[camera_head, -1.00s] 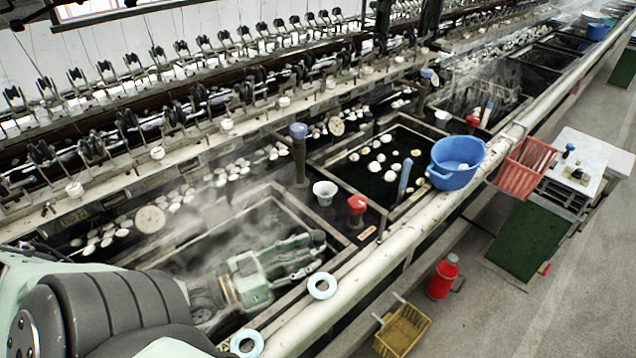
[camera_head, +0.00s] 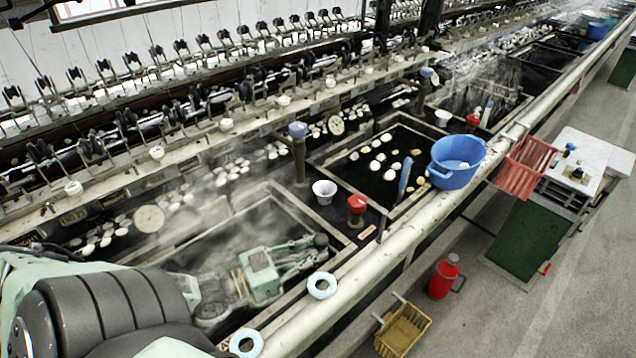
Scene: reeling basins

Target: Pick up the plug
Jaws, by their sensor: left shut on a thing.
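My left gripper (camera_head: 311,249) reaches over the near basin (camera_head: 275,202) from the left. Its fingers are close together, shut on the plug (camera_head: 320,241), a small dark rounded thing at the fingertips. The fingers cover part of the plug, and its lower part cannot be made out. It is at the right end of the steaming near basin, close to the basin's frame. My right gripper is not in view.
Two pale rings (camera_head: 322,286) lie on the front rail by my left arm. A white cup (camera_head: 324,192), a red-topped valve (camera_head: 357,204) and a blue-topped post (camera_head: 298,150) stand just beyond. A blue tub (camera_head: 457,161) sits farther right.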

